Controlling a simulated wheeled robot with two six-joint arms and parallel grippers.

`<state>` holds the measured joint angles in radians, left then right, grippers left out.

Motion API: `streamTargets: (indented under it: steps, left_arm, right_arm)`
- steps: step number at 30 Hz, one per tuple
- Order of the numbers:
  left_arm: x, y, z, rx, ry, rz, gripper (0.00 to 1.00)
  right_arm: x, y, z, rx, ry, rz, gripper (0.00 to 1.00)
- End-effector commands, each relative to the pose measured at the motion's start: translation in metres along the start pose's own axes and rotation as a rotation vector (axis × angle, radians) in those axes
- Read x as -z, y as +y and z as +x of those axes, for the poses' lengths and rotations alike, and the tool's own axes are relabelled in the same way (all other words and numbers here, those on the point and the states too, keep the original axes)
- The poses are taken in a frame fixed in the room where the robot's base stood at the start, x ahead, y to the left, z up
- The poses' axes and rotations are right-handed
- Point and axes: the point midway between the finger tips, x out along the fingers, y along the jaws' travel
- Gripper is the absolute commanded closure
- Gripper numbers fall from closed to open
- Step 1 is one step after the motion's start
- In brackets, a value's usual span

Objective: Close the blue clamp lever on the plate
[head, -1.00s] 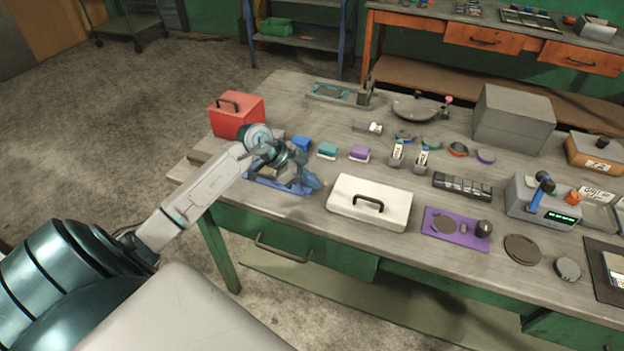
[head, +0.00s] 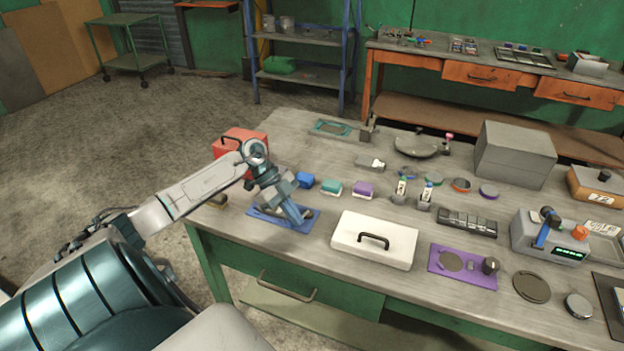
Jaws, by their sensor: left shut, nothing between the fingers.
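The blue plate (head: 264,217) lies near the table's front left corner. My left gripper (head: 298,217) is over it, pointing down, with its fingers shut and empty. The gripper and wrist cover much of the plate, so I cannot make out the clamp lever clearly or tell whether the fingers touch it. My right gripper is not in view.
A red box (head: 240,146) stands behind my left wrist.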

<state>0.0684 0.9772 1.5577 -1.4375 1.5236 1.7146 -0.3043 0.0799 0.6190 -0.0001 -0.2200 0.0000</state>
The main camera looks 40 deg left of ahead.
Motion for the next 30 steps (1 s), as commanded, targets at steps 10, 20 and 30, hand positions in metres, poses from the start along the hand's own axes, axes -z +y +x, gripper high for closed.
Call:
streamTargets:
  steps: [10,20,30]
  left_arm:
    - [-0.011,0.001,-0.009,0.006,0.000,-0.006,1.00]
    - [-0.014,0.000,-0.012,0.005,0.000,-0.006,1.00]
    - [-0.014,0.000,-0.012,0.006,-0.001,-0.007,1.00]
  right_arm:
    - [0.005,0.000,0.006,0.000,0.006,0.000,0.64]
    - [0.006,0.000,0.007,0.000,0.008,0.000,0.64]
    - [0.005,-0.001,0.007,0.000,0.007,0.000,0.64]
